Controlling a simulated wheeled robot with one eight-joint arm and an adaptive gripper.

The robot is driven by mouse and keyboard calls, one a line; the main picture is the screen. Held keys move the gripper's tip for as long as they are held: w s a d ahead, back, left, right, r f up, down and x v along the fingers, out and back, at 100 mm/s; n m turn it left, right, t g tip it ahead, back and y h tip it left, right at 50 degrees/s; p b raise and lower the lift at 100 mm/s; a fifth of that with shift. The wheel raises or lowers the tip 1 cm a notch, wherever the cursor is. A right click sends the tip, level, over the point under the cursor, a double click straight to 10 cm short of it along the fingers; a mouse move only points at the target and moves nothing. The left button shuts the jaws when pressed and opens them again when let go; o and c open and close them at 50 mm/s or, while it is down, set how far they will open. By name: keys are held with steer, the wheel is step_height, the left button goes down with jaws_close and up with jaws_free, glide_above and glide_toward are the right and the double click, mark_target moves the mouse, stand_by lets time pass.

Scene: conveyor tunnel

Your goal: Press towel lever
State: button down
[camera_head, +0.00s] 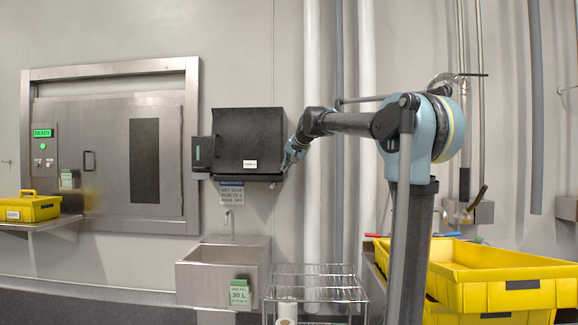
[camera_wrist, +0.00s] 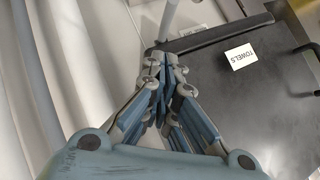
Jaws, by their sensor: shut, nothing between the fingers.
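The towel dispenser (camera_head: 248,138) is a black box on the wall in the head view, with a white label low on its front. In the wrist view its dark front (camera_wrist: 245,100) fills the right side, with the TOWELS label upside down. A dark bar (camera_head: 240,178), which looks like the lever, runs along the box's lower edge; it also shows in the wrist view (camera_wrist: 225,34). My gripper (camera_head: 287,165) is at the box's lower right corner. In the wrist view its fingertips (camera_wrist: 157,60) are together and empty, near one end of the bar. Contact cannot be told.
A steel sink (camera_head: 222,275) and wire rack (camera_head: 315,285) stand below. White pipes (camera_head: 367,150) run up the wall right of the dispenser. A small dark dispenser (camera_head: 200,154) adjoins on the left. Yellow crates (camera_head: 500,275) are at lower right.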

mark_target(274, 184)
steer(key=w+a+f, duration=0.3)
steer(key=a+f, duration=0.1)
steer(key=f, duration=0.2)
steer(key=shift+w, duration=0.15)
steer(key=shift+a, duration=0.1)
stand_by(0.3)
